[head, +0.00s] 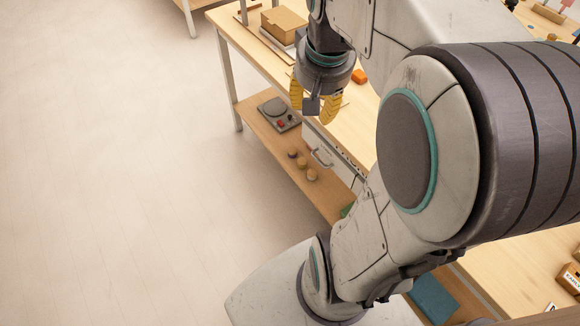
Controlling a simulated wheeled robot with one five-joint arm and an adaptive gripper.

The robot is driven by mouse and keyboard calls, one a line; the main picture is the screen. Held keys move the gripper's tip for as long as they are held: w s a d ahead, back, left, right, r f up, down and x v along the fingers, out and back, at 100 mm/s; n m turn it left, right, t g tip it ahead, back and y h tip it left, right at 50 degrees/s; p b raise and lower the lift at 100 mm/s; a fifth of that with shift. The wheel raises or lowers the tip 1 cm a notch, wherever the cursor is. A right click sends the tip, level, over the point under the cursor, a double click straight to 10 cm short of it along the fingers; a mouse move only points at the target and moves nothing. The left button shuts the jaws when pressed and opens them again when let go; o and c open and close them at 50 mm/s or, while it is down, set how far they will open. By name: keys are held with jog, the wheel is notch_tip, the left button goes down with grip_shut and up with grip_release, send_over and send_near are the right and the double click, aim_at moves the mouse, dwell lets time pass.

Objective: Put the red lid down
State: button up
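My gripper (313,112) hangs at the upper middle of the head view, in front of the workbench's left edge. Its two yellow fingers are apart, with a dark grey block showing between them. I cannot tell whether anything is held there. I do not make out a red lid. It may be hidden behind the gripper or my arm.
The floor at left is clear.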

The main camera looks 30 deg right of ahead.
jog(key=s+a+f+n+t+y, duration=0.1)
jog(key=s+a+f+n, duration=0.3)
jog(key=s+a+n, duration=0.2)
jog(key=s+a, duration=0.2)
jog(key=a, duration=0.2)
jog(key=shift+a, duration=0.35)
jog(key=shift+d, duration=0.15)
